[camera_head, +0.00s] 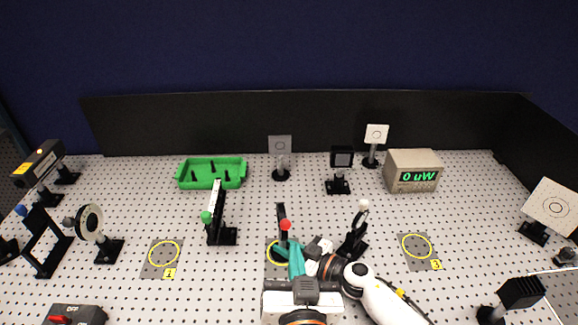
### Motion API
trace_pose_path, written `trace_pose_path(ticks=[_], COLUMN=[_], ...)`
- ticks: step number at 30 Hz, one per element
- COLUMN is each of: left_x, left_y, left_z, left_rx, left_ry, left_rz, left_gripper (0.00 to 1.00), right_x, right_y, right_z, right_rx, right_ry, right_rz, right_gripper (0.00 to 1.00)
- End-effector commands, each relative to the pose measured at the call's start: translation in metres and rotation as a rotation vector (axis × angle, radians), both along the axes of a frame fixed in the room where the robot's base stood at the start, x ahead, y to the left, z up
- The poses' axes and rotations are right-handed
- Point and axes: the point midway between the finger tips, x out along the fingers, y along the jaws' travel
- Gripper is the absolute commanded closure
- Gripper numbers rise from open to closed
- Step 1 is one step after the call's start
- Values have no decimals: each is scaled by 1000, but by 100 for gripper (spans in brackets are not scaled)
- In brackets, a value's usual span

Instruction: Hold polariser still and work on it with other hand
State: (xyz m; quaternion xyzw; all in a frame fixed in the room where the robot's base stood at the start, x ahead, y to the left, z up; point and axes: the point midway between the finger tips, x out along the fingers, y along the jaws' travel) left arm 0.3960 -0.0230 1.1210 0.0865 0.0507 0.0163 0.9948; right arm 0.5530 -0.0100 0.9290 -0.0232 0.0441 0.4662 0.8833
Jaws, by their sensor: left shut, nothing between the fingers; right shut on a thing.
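The polariser appears to be the upright dark mount (281,211) with a red ball on a lever, at the centre of the board. It stands at the middle yellow-ringed station; its lower part is hidden by my grippers. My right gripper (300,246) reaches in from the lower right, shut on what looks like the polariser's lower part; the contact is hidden. My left gripper (296,264) comes up from the bottom edge, shut and empty, just in front of the mount below the red ball. The teal fingers overlap in the picture, so I cannot tell if the left ones touch it.
A white-balled mount (353,240) stands close to the right of my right gripper. A green-balled mount (218,232) stands left. A green tray (211,183) and a meter reading 0 uW (413,180) are behind. Bare board lies around stations 1 (160,272) and 3 (421,264).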

Motion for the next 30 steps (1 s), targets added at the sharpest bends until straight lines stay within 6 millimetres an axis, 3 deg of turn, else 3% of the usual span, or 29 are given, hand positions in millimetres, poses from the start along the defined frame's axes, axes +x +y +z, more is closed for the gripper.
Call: trace_pose_path(ticks=[5, 6, 10, 20, 30], left_x=[0, 0, 0, 0, 0], left_y=[0, 0, 0, 0, 0], left_z=[0, 0, 0, 0, 0], left_rx=[0, 0, 0, 0, 0], left_ry=[0, 0, 0, 0, 0], left_rz=[0, 0, 0, 0, 0], left_gripper=[100, 100, 100, 100, 100], right_x=[0, 0, 1, -2, -37], right_y=[0, 0, 0, -4, -54], right_z=[0, 0, 0, 0, 5], right_rx=[0, 0, 0, -1, -4], right_ry=[0, 0, 0, 0, 1], right_rz=[-1, -1, -1, -2, -1], right_gripper=[95, 76, 57, 57, 57])
